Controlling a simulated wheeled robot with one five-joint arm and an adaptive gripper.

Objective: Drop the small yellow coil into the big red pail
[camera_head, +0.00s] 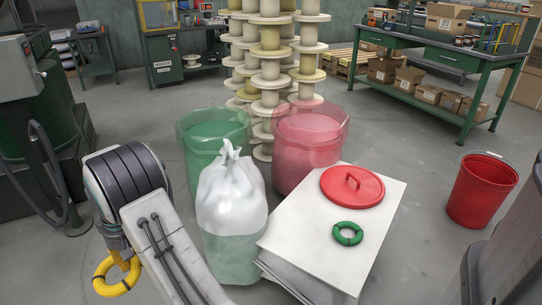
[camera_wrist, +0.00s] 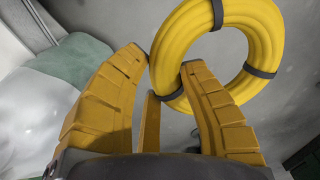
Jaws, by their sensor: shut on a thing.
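The yellow coil (camera_head: 106,290), a ring with dark bands, hangs at the lower left of the head view. In the wrist view the coil (camera_wrist: 270,38) is at the top right. My gripper (camera_wrist: 164,75) is shut on its near rim, with the coil's rim between the two yellow fingers. In the head view my gripper is mostly hidden behind my arm. A solid red pail (camera_head: 482,192) stands open on the floor at the right, far from the coil. A see-through red bin (camera_head: 308,150) stands near the middle.
A white stack (camera_head: 300,235) holds a red lid (camera_head: 352,187) and a green coil (camera_head: 348,234). A green see-through bin (camera_head: 205,150) and a white bag (camera_head: 232,195) stand beside my arm. Pale spools (camera_head: 270,80) rise behind. Floor is clear around the solid red pail.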

